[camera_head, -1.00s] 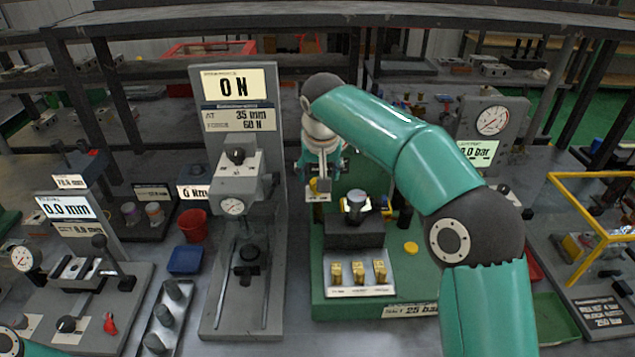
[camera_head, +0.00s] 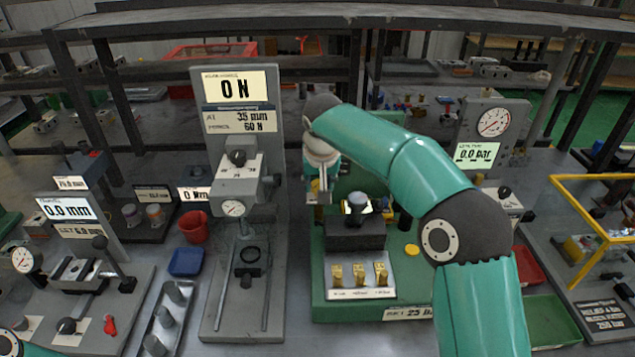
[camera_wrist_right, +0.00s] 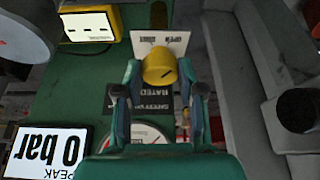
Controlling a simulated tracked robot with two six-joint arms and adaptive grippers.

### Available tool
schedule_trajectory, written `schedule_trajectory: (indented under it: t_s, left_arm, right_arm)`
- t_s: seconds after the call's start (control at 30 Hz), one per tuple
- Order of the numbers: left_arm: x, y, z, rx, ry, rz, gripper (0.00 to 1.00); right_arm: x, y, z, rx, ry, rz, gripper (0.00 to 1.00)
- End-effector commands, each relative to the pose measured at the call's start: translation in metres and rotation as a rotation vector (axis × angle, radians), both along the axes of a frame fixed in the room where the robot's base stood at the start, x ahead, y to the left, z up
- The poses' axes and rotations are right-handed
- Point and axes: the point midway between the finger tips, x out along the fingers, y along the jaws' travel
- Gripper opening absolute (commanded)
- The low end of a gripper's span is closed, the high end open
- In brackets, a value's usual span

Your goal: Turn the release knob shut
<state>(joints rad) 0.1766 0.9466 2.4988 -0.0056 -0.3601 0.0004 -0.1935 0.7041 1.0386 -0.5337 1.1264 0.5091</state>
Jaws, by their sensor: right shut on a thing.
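The release knob (camera_wrist_right: 158,68) is yellow with a dark line on its face. It sits before a white plate (camera_wrist_right: 172,42) with two small labels, one seeming to read OPEN, in the right wrist view. My right gripper (camera_wrist_right: 160,85) has its fingers on either side of the knob and is shut on it. In the head view my right gripper (camera_head: 321,188) is at the green valve stand (camera_head: 345,312), above and left of the dark block, and the knob is mostly hidden. My left gripper is not in view; only a bit of that arm shows at the lower left corner.
A dark block with a round silver-and-black part (camera_head: 357,205) stands close to the right gripper, with several brass pieces (camera_head: 360,273) in front. The grey force stand (camera_head: 240,310) rises just left.

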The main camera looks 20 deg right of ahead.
Motion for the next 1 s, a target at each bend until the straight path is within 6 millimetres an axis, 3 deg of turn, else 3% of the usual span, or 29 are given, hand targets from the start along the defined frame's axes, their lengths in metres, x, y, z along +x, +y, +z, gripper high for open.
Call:
schedule_trajectory:
  t_s: [0.47, 1.0]
  left_arm:
    - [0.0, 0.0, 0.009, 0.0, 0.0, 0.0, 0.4]
    - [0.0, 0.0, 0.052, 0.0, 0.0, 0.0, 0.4]
  right_arm:
    - [0.0, 0.0, 0.002, 0.003, 0.0, 0.093, 0.04]
    - [0.0, -0.006, 0.004, 0.005, 0.002, 0.543, 0.04]
